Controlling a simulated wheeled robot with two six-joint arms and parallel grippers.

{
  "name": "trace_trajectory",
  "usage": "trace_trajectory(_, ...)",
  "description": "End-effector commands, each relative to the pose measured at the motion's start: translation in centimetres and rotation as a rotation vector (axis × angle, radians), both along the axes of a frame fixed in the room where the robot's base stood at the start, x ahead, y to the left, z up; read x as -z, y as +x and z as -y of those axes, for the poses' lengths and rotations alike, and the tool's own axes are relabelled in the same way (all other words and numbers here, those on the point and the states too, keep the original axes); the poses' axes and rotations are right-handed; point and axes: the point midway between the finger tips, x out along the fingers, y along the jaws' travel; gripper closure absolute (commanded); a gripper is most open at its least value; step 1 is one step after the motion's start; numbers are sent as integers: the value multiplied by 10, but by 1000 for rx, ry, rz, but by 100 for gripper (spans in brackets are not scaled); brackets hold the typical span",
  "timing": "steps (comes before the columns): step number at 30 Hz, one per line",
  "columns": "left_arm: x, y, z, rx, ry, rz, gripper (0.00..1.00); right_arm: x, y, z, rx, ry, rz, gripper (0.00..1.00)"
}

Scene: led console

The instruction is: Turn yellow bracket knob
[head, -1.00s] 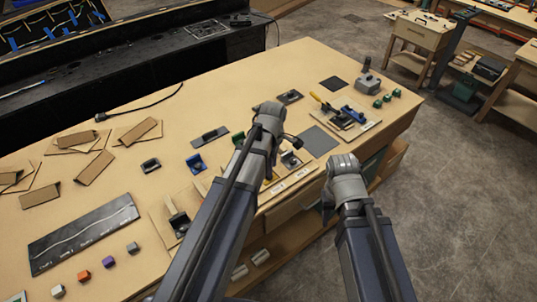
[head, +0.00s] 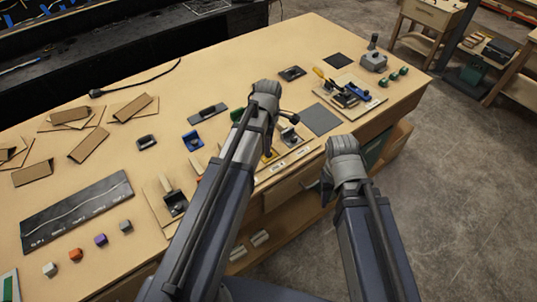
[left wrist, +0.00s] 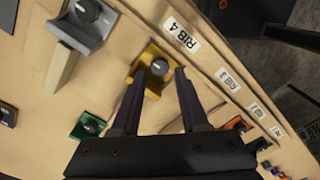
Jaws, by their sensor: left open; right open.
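The yellow bracket (left wrist: 150,80) with its dark round knob (left wrist: 160,67) lies on the table in the left wrist view, beside the "RIB 4" label. My left gripper (left wrist: 160,76) is open, with one finger on each side of the knob; whether they touch it I cannot tell. In the head view the yellow bracket (head: 269,157) is mostly hidden by my left arm, and my left gripper (head: 268,138) is largely hidden too. My right gripper (head: 326,187) hangs off the table's front edge, seen only in part behind its wrist, holding nothing visible.
A grey bracket (left wrist: 85,22) and a green bracket (left wrist: 90,125) stand close to the yellow one. An orange bracket (left wrist: 235,125) is to the right. A blue bracket (head: 192,140) and a dark grey mat (head: 321,119) lie on the table.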

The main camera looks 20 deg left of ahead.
Motion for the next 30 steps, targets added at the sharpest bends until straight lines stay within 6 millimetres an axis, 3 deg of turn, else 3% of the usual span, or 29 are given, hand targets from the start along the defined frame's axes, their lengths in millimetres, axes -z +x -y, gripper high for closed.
trace_trajectory(1, 14, 0, 0, 0, 0, 0, 56, 14, 0, 0, -1, 0, 0, 50)
trace_trajectory(6, 27, 0, 0, 0, 0, 0, 56, 27, 0, 0, 0, 0, 0, 50)
trace_trajectory(17, 28, 0, 0, 0, 0, 0, 57, 28, 0, 0, 1, 0, 0, 50)
trace_trajectory(28, 28, 0, 0, 0, 0, 0, 98, 28, 0, 0, 1, 0, 0, 50)
trace_trajectory(30, 28, 0, 0, 0, 0, 0, 100, 28, 0, 0, 1, 0, 0, 50)
